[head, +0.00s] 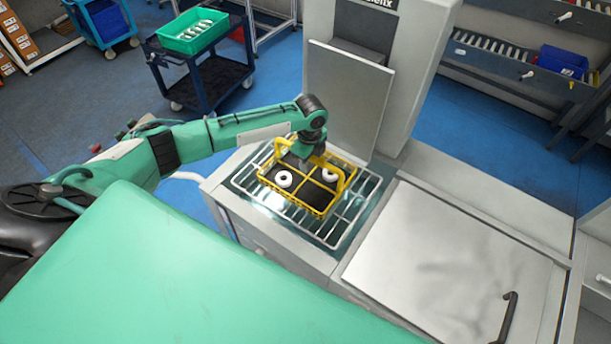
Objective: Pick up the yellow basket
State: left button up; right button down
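The yellow basket (318,212) is a divided tray with raised yellow handles at its sides. It sits on a metal rack (349,214) on the grey machine's work surface. A white ring-shaped part (284,178) lies in its left part, and a second white part (329,175) lies in its right part. My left gripper (304,160) points down at the far side of the basket, close to it. Its fingers are small and partly hidden, so I cannot tell whether they are open or touching the basket. My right gripper is out of view.
An upright grey panel (342,100) and the machine column (411,75) stand just behind the rack. A flat metal lid (450,262) with a black handle lies to the right. A dark cart (215,85) with a green bin (194,31) stands back left.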

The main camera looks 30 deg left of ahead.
pick_arm(q)
grip_shut()
jog(key=shift+w+r, duration=0.1)
jog(key=shift+r, duration=0.05)
